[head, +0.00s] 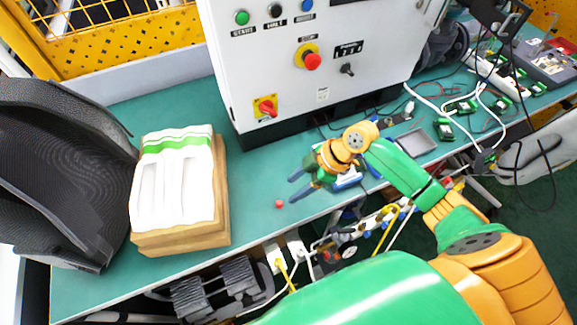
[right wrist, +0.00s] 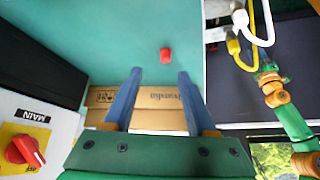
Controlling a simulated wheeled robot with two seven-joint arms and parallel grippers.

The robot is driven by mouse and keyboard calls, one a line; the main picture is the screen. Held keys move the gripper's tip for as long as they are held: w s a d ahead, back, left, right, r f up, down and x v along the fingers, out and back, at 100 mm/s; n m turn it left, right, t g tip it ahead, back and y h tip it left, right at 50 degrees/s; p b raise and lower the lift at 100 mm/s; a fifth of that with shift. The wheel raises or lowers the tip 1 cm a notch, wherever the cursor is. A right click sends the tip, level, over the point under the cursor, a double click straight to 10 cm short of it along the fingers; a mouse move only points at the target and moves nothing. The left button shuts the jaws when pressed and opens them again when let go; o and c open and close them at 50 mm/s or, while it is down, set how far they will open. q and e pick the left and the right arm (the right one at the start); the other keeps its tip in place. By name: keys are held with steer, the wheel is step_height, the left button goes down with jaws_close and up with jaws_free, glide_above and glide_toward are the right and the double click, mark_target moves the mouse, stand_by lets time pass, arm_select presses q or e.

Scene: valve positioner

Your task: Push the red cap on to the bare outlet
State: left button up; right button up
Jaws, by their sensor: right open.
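A small red cap (head: 279,204) lies on the green bench top near its front edge. It also shows in the right wrist view (right wrist: 166,55), beyond the fingertips and between their lines. My right gripper (head: 294,188) is open and empty, with its blue fingers low over the bench, a short way right of the cap. The right wrist view shows the gap between its fingers (right wrist: 159,74). A blue and white device (head: 347,179) is partly hidden behind my right gripper. I cannot make out the bare outlet. A green and orange arm, apparently my left, shows in the right wrist view; its fingers are unclear.
A white control cabinet (head: 315,60) stands behind the cap. A grey tray (head: 416,142) and cables are to the right. The bench around the cap is clear.

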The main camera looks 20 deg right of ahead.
mark_target(279, 202)
steer(key=x, duration=0.4)
steer(key=s+x, duration=0.1)
steer(key=shift+a+f, duration=0.35)
steer(key=shift+a, duration=0.1)
steer(key=shift+w+a+f, duration=0.1)
steer(key=shift+w+f, duration=0.2)
steer(key=shift+f, duration=0.05)
steer(key=shift+s+r, duration=0.1)
steer(key=shift+s, duration=0.05)
jaws_close()
stand_by(0.9)
